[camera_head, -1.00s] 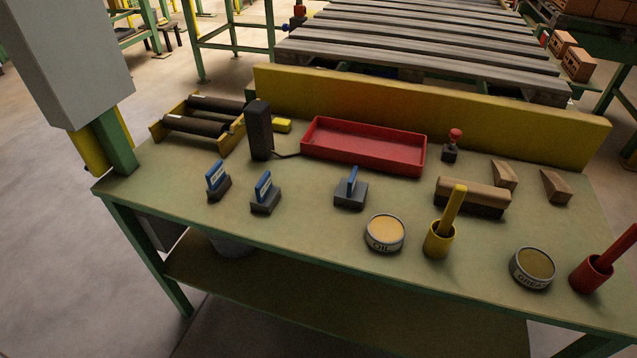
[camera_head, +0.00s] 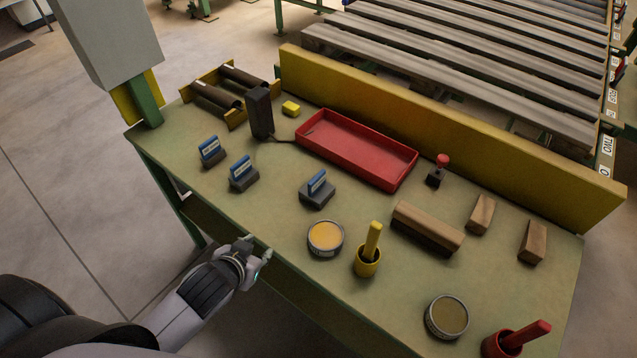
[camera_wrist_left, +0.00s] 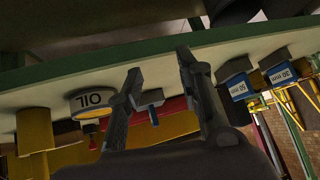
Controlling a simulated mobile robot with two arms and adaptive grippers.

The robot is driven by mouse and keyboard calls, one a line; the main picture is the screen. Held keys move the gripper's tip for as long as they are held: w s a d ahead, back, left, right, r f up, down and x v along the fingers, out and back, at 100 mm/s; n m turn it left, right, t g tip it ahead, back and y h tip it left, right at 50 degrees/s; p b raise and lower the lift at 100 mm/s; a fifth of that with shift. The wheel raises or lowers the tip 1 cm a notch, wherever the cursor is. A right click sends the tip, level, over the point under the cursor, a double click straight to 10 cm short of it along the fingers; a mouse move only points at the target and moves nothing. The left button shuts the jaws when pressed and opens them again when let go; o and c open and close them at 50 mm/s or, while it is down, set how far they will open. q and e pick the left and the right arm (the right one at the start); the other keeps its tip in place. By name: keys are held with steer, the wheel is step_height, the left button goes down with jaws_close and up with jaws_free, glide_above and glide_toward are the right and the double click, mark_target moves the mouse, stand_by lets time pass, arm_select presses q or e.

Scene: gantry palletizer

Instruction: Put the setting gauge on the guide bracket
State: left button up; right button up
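Three setting gauges, dark blocks with upright blue plates, stand on the green bench: far left (camera_head: 211,159), beside it (camera_head: 243,180), and nearer the middle (camera_head: 317,195). In the left wrist view, which is upside down, two labels read 50 mm (camera_wrist_left: 238,87) and 30 mm (camera_wrist_left: 280,72); the third gauge (camera_wrist_left: 150,98) shows between the fingers, farther off. I cannot tell for sure which part is the guide bracket; a yellow frame with two dark rollers (camera_head: 236,121) stands at the back left. My left gripper (camera_head: 258,254) is open and empty at the bench's front edge. My right gripper is out of view.
A red tray (camera_head: 403,182) and small yellow block (camera_head: 291,108) lie behind the gauges. A black upright box (camera_head: 260,113) stands by the rollers. An oil tin (camera_head: 326,239), yellow pot (camera_head: 368,265) and wooden-backed brush (camera_head: 428,228) are to the right. A yellow board (camera_head: 450,125) closes the back.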

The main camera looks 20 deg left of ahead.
arm_select(q)
steer(key=w+r+t+h, duration=0.2)
steer(key=w+r+t, duration=0.15)
steer(key=r, duration=0.35)
steer(key=m+t+h+p, duration=0.1)
steer(key=m+h+p, duration=0.1)
steer(key=m+h, duration=0.15)
glide_toward(310, 184)
steer(key=shift+n, duration=0.35)
steer(key=x, duration=0.7)
steer(key=shift+w+d+r, duration=0.15)
steer(key=shift+w+r, duration=0.2)
steer(key=x, duration=0.2)
steer(key=p+x, duration=0.1)
steer(key=x, duration=0.2)
steer(key=shift+f, duration=0.4)
steer(key=shift+w+f, duration=0.15)
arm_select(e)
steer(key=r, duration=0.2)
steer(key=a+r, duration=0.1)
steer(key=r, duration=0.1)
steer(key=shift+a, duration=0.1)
arm_select(q)
steer(key=shift+c, duration=0.3)
jaws_close()
